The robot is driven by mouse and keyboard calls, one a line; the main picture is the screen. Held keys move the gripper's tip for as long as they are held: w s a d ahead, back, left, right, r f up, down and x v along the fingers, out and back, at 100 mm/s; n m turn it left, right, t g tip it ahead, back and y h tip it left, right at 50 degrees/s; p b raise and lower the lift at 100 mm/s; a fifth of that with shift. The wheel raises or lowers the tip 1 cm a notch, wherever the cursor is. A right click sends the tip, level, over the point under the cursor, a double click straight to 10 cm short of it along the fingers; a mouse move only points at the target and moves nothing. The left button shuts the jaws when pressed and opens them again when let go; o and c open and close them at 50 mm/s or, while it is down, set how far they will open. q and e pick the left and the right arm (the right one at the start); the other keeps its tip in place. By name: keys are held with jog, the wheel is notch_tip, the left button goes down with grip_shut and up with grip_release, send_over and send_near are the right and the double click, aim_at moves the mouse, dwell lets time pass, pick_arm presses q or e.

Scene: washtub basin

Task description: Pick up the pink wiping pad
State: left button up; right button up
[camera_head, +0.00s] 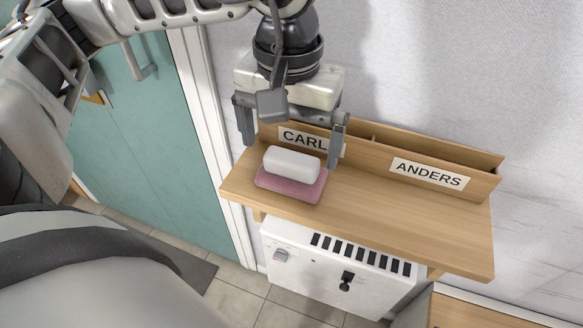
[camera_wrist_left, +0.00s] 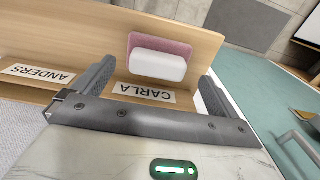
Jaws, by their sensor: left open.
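The pink wiping pad (camera_head: 288,193) lies flat on the wooden shelf (camera_head: 420,235), near its left end. A white rounded block (camera_head: 292,164) rests on top of the pad and hides its middle. In the left wrist view the pad (camera_wrist_left: 158,40) shows as a pink edge beyond the white block (camera_wrist_left: 158,66). My left gripper (camera_head: 289,153) is open and empty, with its fingers pointing down. In the head view it is above and behind the pad, with one finger to each side. The fingers appear apart from both objects. My right gripper is not in view.
A low wooden rack with name labels CARLA (camera_wrist_left: 145,93) and ANDERS (camera_head: 428,173) runs along the shelf's back by the wall. A white vented box (camera_head: 335,270) is below the shelf. A teal door (camera_head: 150,150) is at left. The shelf's right part is clear.

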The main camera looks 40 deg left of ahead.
aim_at(291, 157)
pick_arm(q)
jog(key=f, duration=0.4)
jog(key=shift+w, duration=0.25)
jog(key=c, duration=1.2)
jog(key=shift+o, duration=0.2)
jog(key=shift+r, duration=0.15)
jog(key=shift+r, duration=0.2)
notch_tip(291, 157, up, 2)
jog(key=shift+r, duration=0.15)
jog(key=s+d+r, duration=0.2)
jog(key=s+r, duration=0.3)
jog(key=s, duration=0.1)
jog(key=s+d+r, duration=0.3)
jog(key=s+r, duration=0.2)
jog(key=s, duration=0.2)
jog(key=shift+d, duration=0.3)
jog(key=shift+w, duration=0.1)
